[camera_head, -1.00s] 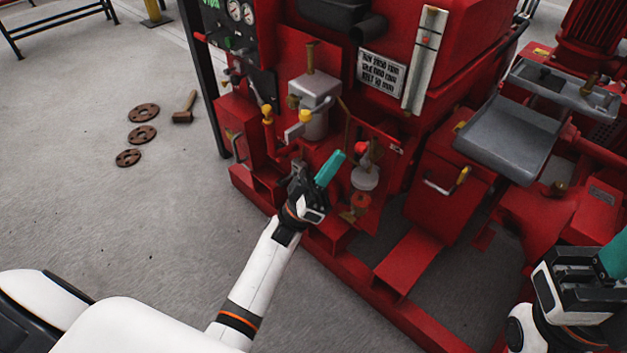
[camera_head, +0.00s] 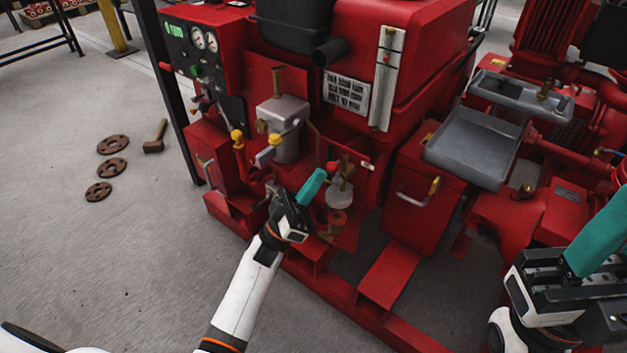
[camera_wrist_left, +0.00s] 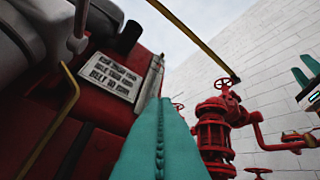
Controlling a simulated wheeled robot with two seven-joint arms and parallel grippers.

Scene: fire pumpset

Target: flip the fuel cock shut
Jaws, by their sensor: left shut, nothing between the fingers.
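My left gripper (camera_head: 318,176) is shut and empty, its teal fingers pointing up and right at the engine's front. Its tips appear close to a small red knob (camera_head: 332,167) on a brass fitting (camera_head: 346,168), above a pale bowl (camera_head: 340,195); whether they touch, I cannot tell. I cannot tell for sure which of these fittings is the fuel cock. In the left wrist view the shut teal fingers (camera_wrist_left: 160,140) fill the lower middle and no cock shows. My right gripper (camera_head: 597,235) is at the right edge; the left wrist view shows its two fingers (camera_wrist_left: 305,72) apart.
The red pumpset frame (camera_head: 350,307) runs across the front. A grey filter housing (camera_head: 285,130) and yellow-capped fittings (camera_head: 238,138) stand left of the fingers. A metal tray (camera_head: 475,148) is at right. Rusty discs (camera_head: 112,168) and a hammer (camera_head: 155,137) lie on open floor.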

